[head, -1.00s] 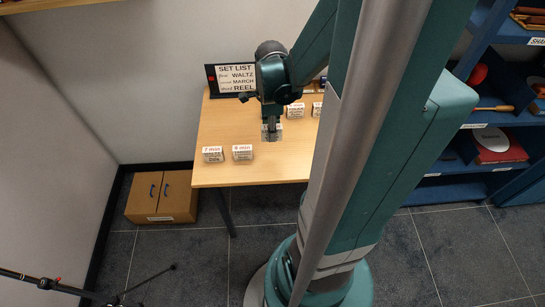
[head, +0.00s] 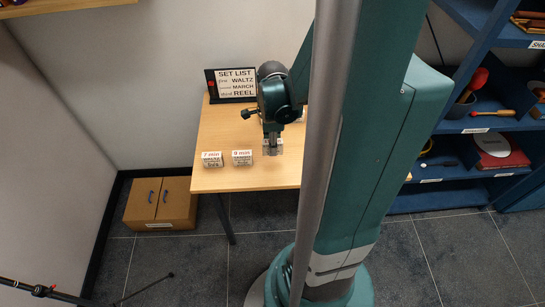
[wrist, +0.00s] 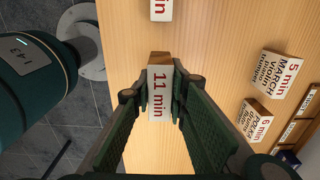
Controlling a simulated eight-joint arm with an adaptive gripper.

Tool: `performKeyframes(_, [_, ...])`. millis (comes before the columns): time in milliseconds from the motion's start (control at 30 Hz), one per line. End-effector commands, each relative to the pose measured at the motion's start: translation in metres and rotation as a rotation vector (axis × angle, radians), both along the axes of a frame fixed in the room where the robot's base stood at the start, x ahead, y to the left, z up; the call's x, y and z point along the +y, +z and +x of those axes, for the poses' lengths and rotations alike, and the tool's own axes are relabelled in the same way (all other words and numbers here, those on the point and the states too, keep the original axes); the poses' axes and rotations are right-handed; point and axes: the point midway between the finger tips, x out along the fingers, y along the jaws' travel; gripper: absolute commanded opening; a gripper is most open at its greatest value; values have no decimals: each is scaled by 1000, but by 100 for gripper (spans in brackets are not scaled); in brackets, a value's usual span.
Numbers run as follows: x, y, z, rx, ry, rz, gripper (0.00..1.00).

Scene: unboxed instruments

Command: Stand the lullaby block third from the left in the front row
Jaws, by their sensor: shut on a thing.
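My gripper (head: 272,147) is over the front part of the table, to the right of two standing blocks. It is shut on a pale block whose top reads "11 min" (wrist: 159,93). The tune name on this block is hidden, so I cannot read whether it says lullaby. The front row holds a "7 min" block (head: 212,159) at the left and a "9 min" block (head: 242,157) beside it. The held block is apart from the "9 min" block, roughly in line with it. I cannot tell whether it touches the table.
The table (head: 232,179) is clear in front of the row. A set list sign (head: 236,85) stands at the back. In the wrist view, a "5 min" march block (wrist: 275,75) and a "6 min" polka block (wrist: 254,118) stand at the right.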

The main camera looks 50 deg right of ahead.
Motion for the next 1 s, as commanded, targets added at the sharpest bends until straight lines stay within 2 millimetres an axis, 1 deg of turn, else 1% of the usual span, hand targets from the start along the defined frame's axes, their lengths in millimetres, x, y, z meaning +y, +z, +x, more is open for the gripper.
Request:
performKeyframes(33, [0, -6, 0, 0, 0, 0, 4])
performKeyframes(167, [0, -13, 0, 0, 0, 0, 4])
performKeyframes(500, [0, -13, 0, 0, 0, 0, 4])
performKeyframes(633, [0, -17, 0, 0, 0, 0, 4])
performKeyframes(767, [0, -27, 1, 0, 0, 0, 4])
performKeyframes(1000, [0, -49, 0, 0, 0, 0, 4])
